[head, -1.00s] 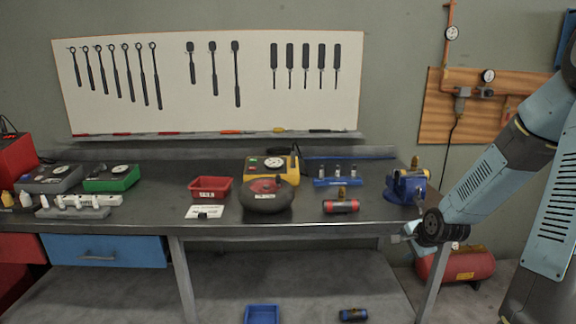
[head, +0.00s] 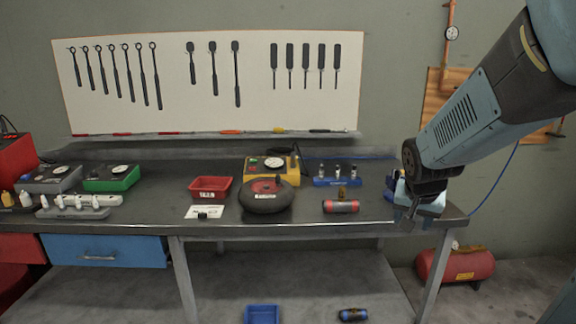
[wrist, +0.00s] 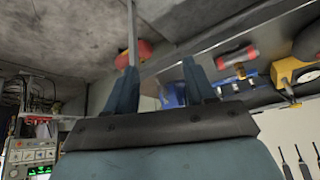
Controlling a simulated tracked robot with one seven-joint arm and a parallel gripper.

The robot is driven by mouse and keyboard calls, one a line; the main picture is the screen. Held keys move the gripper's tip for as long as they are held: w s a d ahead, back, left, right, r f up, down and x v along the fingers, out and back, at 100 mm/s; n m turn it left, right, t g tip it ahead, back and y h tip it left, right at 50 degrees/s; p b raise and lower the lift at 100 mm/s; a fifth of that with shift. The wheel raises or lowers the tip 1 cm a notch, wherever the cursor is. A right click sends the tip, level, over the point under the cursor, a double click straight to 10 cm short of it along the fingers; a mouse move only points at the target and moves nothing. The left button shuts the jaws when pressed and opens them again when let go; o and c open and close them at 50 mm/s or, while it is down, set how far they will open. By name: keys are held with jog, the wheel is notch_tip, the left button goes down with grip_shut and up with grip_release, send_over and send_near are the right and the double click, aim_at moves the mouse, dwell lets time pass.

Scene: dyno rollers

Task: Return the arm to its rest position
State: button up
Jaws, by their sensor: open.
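My gripper (head: 408,212) hangs at the right end of the workbench, in front of a blue vise-like device that it mostly hides in the head view. In the wrist view my gripper (wrist: 158,82) has its two fingers spread apart with nothing between them. My arm (head: 470,120) reaches in from the upper right of the head view. The blue device (wrist: 174,94) shows partly behind the fingers in the wrist view.
The workbench (head: 300,215) holds a red-and-black cylinder (head: 341,206), a dark round device (head: 265,197), a red tray (head: 210,188) and a yellow gauge box (head: 290,168). A red tank (head: 455,266) stands on the floor at right.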

jog(key=s+a+r+n+y, duration=0.1)
jog(key=s+a+r+n, duration=0.1)
jog(key=s+r, duration=0.2)
jog(key=s+a+r+n+y, duration=0.1)
jog(key=s+a+r+n, duration=0.2)
jog(key=s, duration=0.8)
jog(key=shift+r, duration=0.75)
jog(key=shift+c, duration=0.2)
jog(key=shift+c, duration=0.8)
